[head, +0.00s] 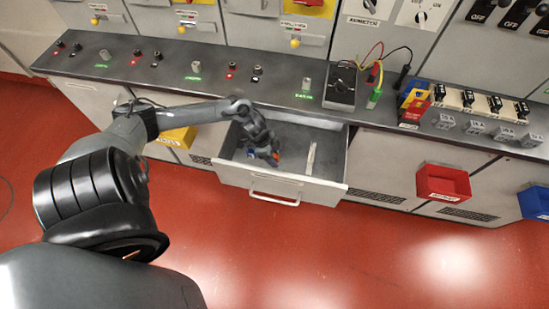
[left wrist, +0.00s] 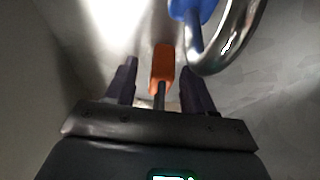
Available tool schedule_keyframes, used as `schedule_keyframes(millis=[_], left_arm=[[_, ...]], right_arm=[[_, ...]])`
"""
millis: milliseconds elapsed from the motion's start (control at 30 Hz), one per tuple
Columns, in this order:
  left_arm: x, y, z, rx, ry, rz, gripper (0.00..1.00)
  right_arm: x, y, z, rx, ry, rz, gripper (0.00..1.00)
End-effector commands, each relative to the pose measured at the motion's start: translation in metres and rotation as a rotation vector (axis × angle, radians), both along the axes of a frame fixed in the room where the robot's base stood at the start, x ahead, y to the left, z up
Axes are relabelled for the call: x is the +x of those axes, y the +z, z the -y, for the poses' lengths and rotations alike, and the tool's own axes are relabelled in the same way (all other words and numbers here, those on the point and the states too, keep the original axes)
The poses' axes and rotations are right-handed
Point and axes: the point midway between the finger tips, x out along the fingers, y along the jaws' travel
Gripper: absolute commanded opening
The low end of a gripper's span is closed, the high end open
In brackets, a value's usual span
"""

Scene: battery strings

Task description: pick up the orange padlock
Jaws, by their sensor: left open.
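The orange padlock (left wrist: 162,68) lies in the open drawer (head: 326,188). In the left wrist view its orange body is just past the fingertips, and a grey metal part points back between the fingers. It shows as a small orange spot in the head view (head: 276,156). My left gripper (left wrist: 160,78) is open, reaching down into the drawer, with one finger on each side of the padlock. I see gaps on both sides, and no grip on it. My right gripper is in neither view.
A blue item with a large metal loop (left wrist: 235,35) lies close to the right finger. A pale strip (head: 311,157) lies in the drawer's right part. The drawer walls surround my gripper. A red bin (head: 443,183) and a blue bin (head: 535,203) hang at the right.

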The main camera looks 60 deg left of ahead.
Motion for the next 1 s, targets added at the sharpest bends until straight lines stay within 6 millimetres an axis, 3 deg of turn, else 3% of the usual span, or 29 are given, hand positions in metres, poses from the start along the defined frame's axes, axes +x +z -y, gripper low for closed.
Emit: schedule_keyframes(millis=[200, 533, 833, 1000], left_arm=[[0.0, 0.0, 0.0, 0.0, 0.0, 0.0, 0.5], [0.0, 0.0, 0.0, 0.0, 0.0, 0.0, 0.0], [0.0, 0.003, 0.0, 0.001, -0.001, 0.001, 0.0], [0.0, 0.021, -0.001, 0.001, -0.001, 0.001, 0.0]], right_arm=[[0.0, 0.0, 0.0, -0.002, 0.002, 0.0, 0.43], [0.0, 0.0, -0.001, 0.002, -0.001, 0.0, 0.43], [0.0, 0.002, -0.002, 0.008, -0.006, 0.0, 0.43], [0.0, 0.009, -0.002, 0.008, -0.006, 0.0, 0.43]])
